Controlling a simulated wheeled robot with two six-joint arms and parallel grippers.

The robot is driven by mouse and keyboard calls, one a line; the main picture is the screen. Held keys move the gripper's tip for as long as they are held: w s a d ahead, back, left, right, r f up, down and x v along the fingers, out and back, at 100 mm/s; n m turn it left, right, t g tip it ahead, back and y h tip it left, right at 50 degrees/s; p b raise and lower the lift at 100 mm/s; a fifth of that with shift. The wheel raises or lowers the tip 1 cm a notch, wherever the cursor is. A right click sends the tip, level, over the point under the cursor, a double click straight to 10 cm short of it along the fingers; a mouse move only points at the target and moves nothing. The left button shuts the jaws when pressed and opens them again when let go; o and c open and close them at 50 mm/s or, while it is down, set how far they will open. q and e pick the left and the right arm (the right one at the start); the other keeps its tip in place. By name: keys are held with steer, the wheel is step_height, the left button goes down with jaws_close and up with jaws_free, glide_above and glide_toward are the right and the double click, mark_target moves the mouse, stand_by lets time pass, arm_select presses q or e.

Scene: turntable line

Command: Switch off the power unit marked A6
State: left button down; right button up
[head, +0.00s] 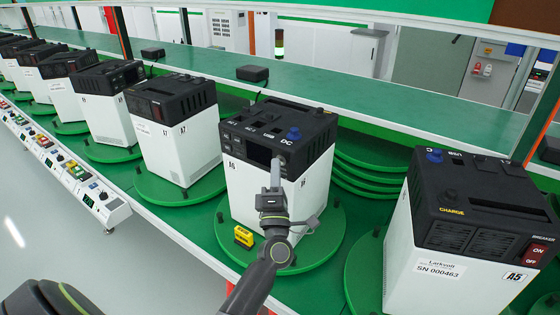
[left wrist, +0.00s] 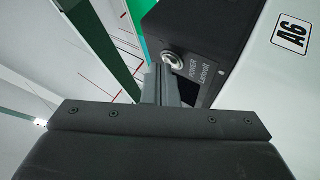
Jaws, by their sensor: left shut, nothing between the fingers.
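The power unit marked A6 (head: 250,192) stands upright on a green round turntable in the middle of the head view. It has a white body and a black top part. In the left wrist view its A6 label (left wrist: 291,35) and a round, silver-ringed button (left wrist: 173,60) above the word POWER show. My left gripper (head: 275,170) is shut and empty, raised in front of the unit's black front panel. In the left wrist view the closed fingertips (left wrist: 160,72) are right by the button; I cannot tell whether they touch it. My right gripper is not in view.
Unit A5 (head: 445,235) stands on its turntable at the right. Several similar units line up to the left, the nearest being A7 (head: 180,145). A small yellow block (head: 243,237) sits in front of A6. A green shelf (head: 330,95) runs behind.

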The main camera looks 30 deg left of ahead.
arm_select(q)
steer(key=shift+s, duration=0.6)
steer(key=shift+s+a+p, duration=0.15)
steer(key=shift+s+p, duration=0.05)
steer(key=shift+s, duration=1.05)
steer(key=shift+s+a+p, duration=0.1)
steer(key=shift+s+p, duration=0.1)
steer(key=shift+s, duration=1.05)
